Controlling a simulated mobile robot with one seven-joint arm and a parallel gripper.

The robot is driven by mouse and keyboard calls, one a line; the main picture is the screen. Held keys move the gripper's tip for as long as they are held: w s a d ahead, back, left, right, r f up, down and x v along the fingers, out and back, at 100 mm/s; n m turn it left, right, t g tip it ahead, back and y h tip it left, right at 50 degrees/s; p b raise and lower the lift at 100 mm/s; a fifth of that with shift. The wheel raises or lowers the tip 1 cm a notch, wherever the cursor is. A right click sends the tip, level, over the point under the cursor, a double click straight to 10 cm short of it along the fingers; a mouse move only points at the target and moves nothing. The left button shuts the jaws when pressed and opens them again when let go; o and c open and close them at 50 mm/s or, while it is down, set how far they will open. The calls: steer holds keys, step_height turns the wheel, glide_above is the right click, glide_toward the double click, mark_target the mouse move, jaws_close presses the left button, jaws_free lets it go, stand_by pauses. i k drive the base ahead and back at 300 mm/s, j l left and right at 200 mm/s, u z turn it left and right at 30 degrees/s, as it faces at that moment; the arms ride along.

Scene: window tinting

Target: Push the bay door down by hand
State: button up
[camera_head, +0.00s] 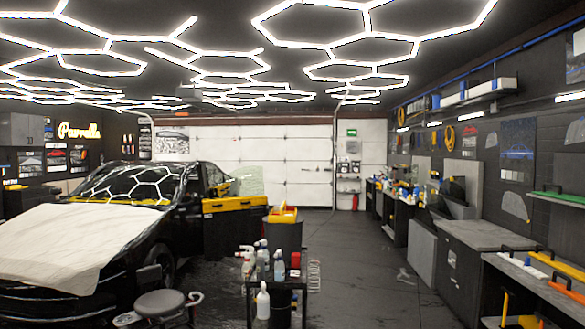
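The bay door (262,150) is a white panelled sectional door in the back wall of the garage. It looks lowered, with its panels spanning the opening between metal tracks. Its lower left part is hidden behind the black car and the yellow-topped cabinets. A curved track (336,125) shows at its right side. The door is far across the room from me. My gripper and arm are not in view.
A black car (130,225) with a white sheet on its hood fills the left. A stool (160,304) and a bottle cart (276,285) stand in front. Workbenches (478,234) line the right wall. The floor aisle (345,250) between is mostly clear.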

mark_target(284, 180)
steer(key=z, duration=0.15)
steer(key=i+z, duration=0.2)
steer(key=i, duration=0.8)
steer(key=i+u, duration=0.15)
steer(key=i, duration=1.45)
steer(key=i+z, duration=0.15)
steer(key=i, duration=0.65)
steer(key=i+j+z, duration=0.1)
steer(key=i, duration=0.7)
steer(key=i+l, duration=0.1)
steer(key=i, duration=0.7)
steer(key=i+l+u, duration=0.1)
steer(key=i, duration=0.7)
steer(key=i+l+u, duration=0.1)
steer(key=i+u, duration=0.25)
steer(key=i, duration=4.55)
